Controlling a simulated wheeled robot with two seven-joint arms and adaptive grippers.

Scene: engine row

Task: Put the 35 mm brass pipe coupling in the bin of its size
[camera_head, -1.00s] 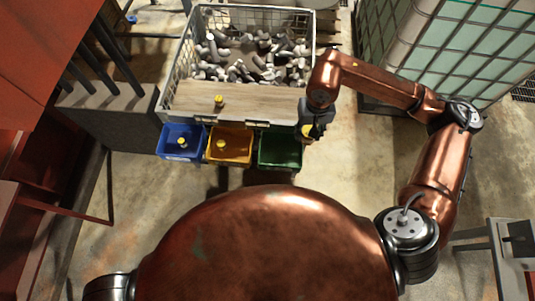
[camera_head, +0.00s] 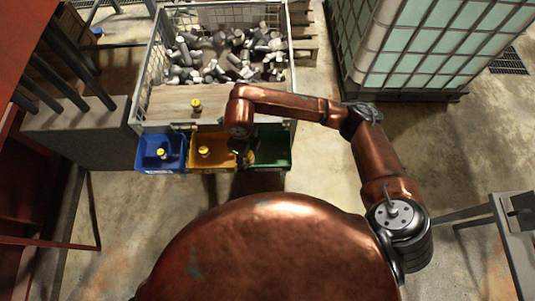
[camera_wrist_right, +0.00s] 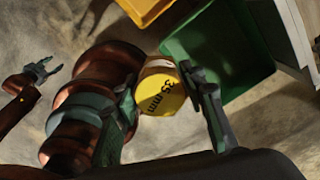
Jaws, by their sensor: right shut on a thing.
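The brass pipe coupling (camera_wrist_right: 160,89), with a yellow end face marked "35 mm", is between the fingers of my right gripper (camera_wrist_right: 170,95). In the head view my right gripper (camera_head: 244,160) hangs at the border of the yellow and green bins, and the arm partly hides the coupling. The green bin (camera_head: 273,165) is at right, the yellow bin (camera_head: 212,168) in the middle, the blue bin (camera_head: 150,164) at left. The green bin also shows in the wrist view (camera_wrist_right: 232,80). My left gripper (camera_wrist_right: 47,69) shows open and empty in the wrist view. Bin size labels are not readable.
Yellow-topped pieces stand in the blue bin (camera_head: 161,154) and yellow bin (camera_head: 204,152); another (camera_head: 196,104) stands on the wooden board (camera_head: 170,103). A mesh crate (camera_head: 290,55) behind holds many grey pipe pieces. A caged tank (camera_head: 420,50) stands at right.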

